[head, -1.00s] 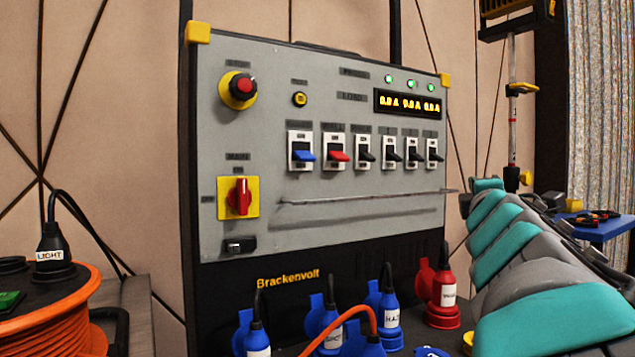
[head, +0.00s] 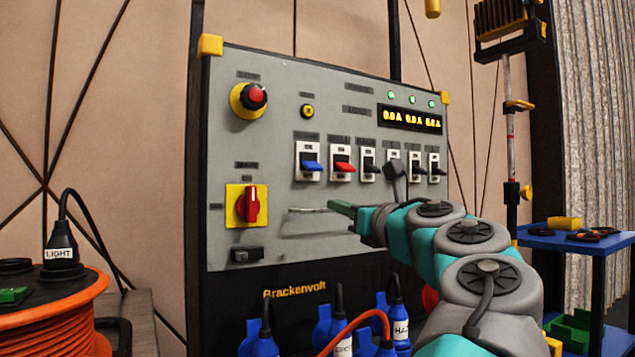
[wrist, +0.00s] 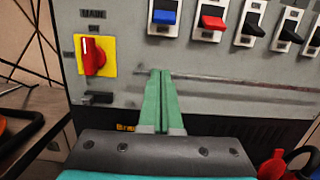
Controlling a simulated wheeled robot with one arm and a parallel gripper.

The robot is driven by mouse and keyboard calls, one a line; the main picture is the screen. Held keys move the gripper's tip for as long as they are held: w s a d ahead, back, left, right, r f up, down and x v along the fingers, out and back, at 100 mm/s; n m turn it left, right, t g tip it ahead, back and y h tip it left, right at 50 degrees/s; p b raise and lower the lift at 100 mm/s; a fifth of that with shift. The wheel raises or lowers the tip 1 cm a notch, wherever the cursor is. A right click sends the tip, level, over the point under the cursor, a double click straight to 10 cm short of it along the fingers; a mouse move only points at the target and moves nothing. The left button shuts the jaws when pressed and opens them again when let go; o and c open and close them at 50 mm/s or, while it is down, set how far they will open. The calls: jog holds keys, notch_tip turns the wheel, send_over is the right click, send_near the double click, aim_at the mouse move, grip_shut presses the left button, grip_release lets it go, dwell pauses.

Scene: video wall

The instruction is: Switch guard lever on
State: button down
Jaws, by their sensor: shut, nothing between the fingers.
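The grey control panel (head: 290,100) carries a row of lever switches with small labels I cannot read, so I cannot tell which is the guard lever. A blue lever (head: 311,166) is at the left end of the row, then a red lever (head: 344,167), then several black ones. In the wrist view the blue lever (wrist: 165,17) is just above my fingertips, and the red lever (wrist: 213,23) is to its right. My gripper (head: 337,206) is shut and empty, with its green fingers together. It also shows in the wrist view (wrist: 161,74), below the blue lever and apart from it.
A red rotary switch (head: 249,204) on a yellow plate and a red stop button (head: 254,96) are to the left. A thin horizontal rail (head: 305,210) crosses the panel below the levers. Blue plugs (head: 342,330) and an orange cable reel (head: 55,320) stand below.

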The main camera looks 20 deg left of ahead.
aim_at(305, 193)
jog(key=p+x, duration=0.1)
jog(key=x, duration=0.8)
jog(key=shift+w+p, duration=0.1)
jog(key=shift+p, duration=0.25)
jog(key=shift+w+a+r, duration=0.1)
jog(key=shift+w+a, duration=0.05)
jog(key=shift+a, duration=0.2)
jog(key=shift+s+d+r+p, duration=0.15)
jog(key=shift+d+r+p, duration=0.1)
jog(key=shift+r, duration=0.3)
jog(key=shift+s+d+r+p, duration=0.15)
jog(key=shift+s+d+r, duration=0.1)
jog(key=shift+r, duration=0.35)
jog(key=shift+s+d+r+p, duration=0.1)
jog(key=shift+d+r+p, duration=0.15)
jog(key=shift+r, duration=0.3)
jog(key=shift+r, duration=0.15)
jog(key=shift+r+h+p, duration=0.15)
jog(key=shift+h+p, duration=0.15)
jog(key=shift+p, duration=0.35)
jog(key=shift+s+p, duration=0.1)
jog(key=shift+p, duration=0.25)
